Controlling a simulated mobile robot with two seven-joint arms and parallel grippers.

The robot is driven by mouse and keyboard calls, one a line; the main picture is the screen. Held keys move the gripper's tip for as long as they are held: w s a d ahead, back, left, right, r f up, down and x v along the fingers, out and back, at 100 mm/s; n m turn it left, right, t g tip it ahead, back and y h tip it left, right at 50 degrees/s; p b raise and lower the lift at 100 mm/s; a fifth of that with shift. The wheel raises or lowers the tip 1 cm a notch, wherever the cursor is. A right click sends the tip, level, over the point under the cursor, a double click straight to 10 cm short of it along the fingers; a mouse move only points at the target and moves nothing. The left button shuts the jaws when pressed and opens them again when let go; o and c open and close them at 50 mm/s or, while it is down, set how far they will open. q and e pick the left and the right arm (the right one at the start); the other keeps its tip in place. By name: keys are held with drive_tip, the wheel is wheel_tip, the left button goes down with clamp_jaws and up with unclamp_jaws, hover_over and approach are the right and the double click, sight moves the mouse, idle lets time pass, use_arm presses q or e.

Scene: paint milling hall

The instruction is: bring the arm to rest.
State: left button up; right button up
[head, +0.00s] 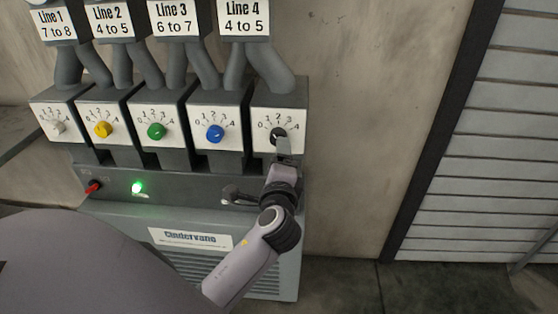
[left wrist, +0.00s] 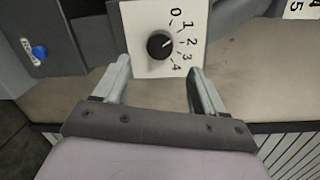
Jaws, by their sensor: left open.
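My left gripper (head: 283,147) is open in front of the rightmost dial box on the grey machine. In the left wrist view its two fingers (left wrist: 158,70) stand apart, with the black knob (left wrist: 160,45) showing ahead between their tips. No contact with the knob shows there. The black knob also shows in the head view (head: 277,134), partly covered by the gripper. Its dial plate (left wrist: 157,14) reads 0 to 4; the pointer seems near 2. My right gripper is in neither view.
A yellow knob (head: 103,130), green knob (head: 156,131) and blue knob (head: 215,133) sit left of the gripper. A red switch (head: 93,187) and lit green lamp (head: 137,188) are lower down. A blue button (left wrist: 39,52) shows in the wrist view. Bare wall (head: 365,130) lies right.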

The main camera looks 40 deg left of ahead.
use_arm(q)
drive_tip(key=shift+f, duration=0.15)
idle(0.4)
drive_tip(key=s+d+f+n+g+h+p, duration=0.1)
drive_tip(key=s+d+f+n+h, duration=0.2)
drive_tip(key=f, duration=0.5)
drive_tip(key=s+d+f+n+g+h, duration=0.1)
drive_tip(key=s+d+f+h, duration=0.35)
drive_tip(key=f, duration=0.25)
drive_tip(key=s+d+f+n+h, duration=0.2)
drive_tip(key=s+f+n, duration=0.1)
drive_tip(key=s, duration=0.3)
drive_tip(key=s+d+f+n+g+h+p, duration=0.1)
drive_tip(key=s+d+f+n+h, duration=0.1)
drive_tip(key=s, duration=0.5)
drive_tip(key=f+n+h, duration=0.1)
drive_tip(key=f+n, duration=0.1)
drive_tip(key=shift+d+n, duration=0.25)
drive_tip(key=shift+n, duration=0.05)
